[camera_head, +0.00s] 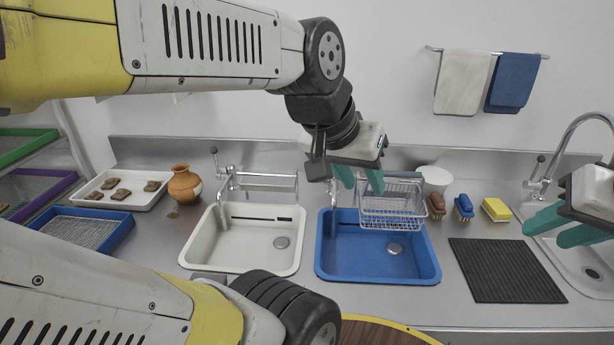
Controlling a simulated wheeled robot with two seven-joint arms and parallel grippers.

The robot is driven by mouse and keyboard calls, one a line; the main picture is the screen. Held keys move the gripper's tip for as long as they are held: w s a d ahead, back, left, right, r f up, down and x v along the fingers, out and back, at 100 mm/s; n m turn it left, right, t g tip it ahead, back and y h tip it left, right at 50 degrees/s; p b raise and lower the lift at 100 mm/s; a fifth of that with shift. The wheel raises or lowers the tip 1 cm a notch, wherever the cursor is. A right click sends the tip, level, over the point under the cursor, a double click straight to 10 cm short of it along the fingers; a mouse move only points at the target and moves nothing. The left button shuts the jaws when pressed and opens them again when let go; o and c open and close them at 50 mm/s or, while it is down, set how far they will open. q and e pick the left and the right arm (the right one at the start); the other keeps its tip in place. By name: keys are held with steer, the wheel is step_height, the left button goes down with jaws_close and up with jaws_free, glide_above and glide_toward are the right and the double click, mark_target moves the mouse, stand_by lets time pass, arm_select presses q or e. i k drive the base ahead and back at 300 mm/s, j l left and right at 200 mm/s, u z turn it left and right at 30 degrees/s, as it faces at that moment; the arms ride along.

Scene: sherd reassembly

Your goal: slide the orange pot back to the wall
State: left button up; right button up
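The orange pot (184,186) stands upright on the steel counter at the left, between a white tray and a white basin. Bare counter shows between it and the back wall's splashback (270,152). My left gripper (360,184) hangs over the back of the blue basin, well to the right of the pot. Its teal fingers are apart with nothing seen between them. My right gripper (556,230) is at the right edge, over the counter by the steel sink, partly cut off. Its teal fingers are apart and look empty.
The white tray (148,204) holds several brown sherds, with a blue tray (122,236) before it. The white basin (192,252) and its tap (225,196) are right of the pot. A wire rack (392,208) lies below my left gripper. A small brown patch (173,214) lies before the pot.

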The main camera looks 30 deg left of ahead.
mark_target(185, 187)
steer(key=u, duration=2)
steer(key=j, duration=0.75)
steer(key=k+j+z, duration=0.15)
steer(key=j, duration=0.6)
steer(key=i+j+z, duration=0.1)
steer(key=i+j, duration=0.2)
steer(key=j, duration=0.15)
steer(key=i+j, duration=0.25)
steer(key=j, duration=0.2)
steer(key=i+z, duration=0.15)
steer(key=i, duration=0.45)
